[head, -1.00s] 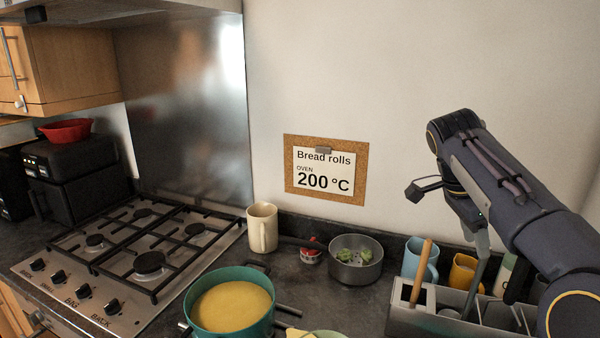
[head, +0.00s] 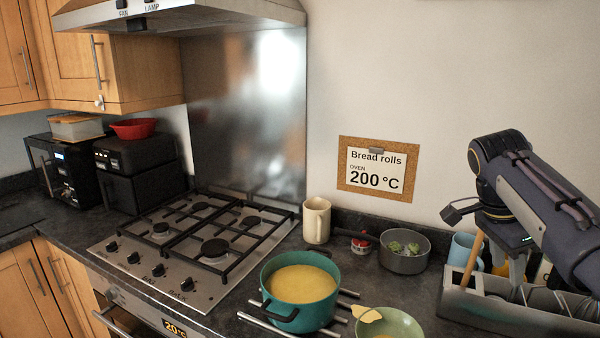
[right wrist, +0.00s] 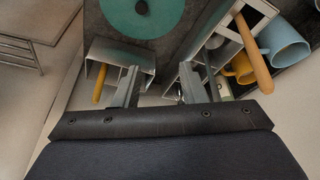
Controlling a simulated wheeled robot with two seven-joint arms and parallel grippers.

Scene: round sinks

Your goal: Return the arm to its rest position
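My right arm (head: 545,205) reaches in from the right edge of the head view, bent, with its forearm in front of the wall. My right gripper (head: 513,268) points down over the grey utensil holder (head: 462,303), and its tips are partly hidden there. In the right wrist view my right gripper (right wrist: 160,88) has its two fingers apart with nothing held between them. A wooden handle (right wrist: 254,55) and a blue mug (right wrist: 284,45) show to the right of the fingers. My left gripper is not in view.
A teal pot (head: 273,307) of yellow food and a green bowl (head: 397,326) stand on the counter. A grey pan (head: 404,262), a cream mug (head: 316,222) and the hob (head: 195,245) lie left of the arm. A teal lid (right wrist: 125,22) shows in the right wrist view.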

